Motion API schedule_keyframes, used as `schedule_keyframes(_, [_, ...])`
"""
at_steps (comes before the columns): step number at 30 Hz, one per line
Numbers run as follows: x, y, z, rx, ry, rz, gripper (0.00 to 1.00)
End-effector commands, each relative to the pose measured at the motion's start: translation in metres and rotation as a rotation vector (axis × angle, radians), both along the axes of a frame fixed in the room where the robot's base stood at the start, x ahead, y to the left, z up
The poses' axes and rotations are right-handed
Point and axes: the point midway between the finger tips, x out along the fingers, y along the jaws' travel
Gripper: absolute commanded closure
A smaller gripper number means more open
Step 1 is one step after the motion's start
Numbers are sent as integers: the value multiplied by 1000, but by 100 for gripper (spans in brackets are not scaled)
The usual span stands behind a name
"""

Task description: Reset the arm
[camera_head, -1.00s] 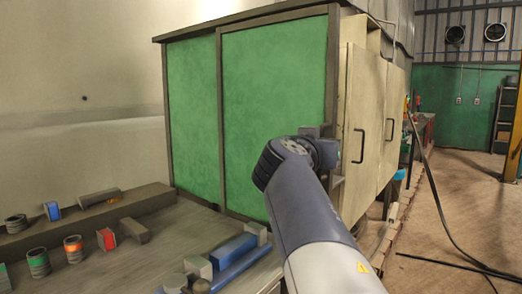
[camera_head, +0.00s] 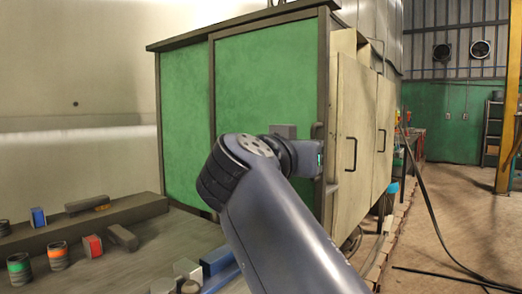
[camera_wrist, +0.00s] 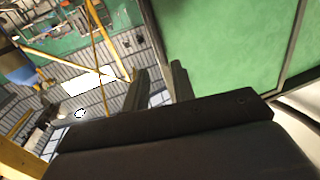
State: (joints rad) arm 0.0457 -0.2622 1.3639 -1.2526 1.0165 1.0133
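My arm (camera_head: 275,225) reaches up from the bottom of the head view, in front of the green-panelled cabinet. Its wrist is bent to the right, with my gripper (camera_head: 318,158) near the cabinet's right corner post; the fingers are hard to make out there. In the wrist view my gripper (camera_wrist: 159,70) shows two dark fingers apart, with only background between them. It is open and empty. The cabinet's green panel (camera_wrist: 225,45) fills the upper right of that view.
A bench (camera_head: 150,255) at left carries several small pieces, including a red block (camera_head: 92,246), a green-banded cylinder (camera_head: 19,269) and a blue block (camera_head: 38,217). The cream cabinet side (camera_head: 355,120) has handles. Open floor (camera_head: 450,215) with a black hose lies at right.

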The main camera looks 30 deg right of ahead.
Motion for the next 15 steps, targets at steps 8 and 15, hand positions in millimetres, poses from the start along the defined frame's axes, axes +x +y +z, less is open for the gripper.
schedule_keyframes(8, [0,0,0,0,0,0,75])
schedule_keyframes(15, [6,-8,1,0,4,-3,75])
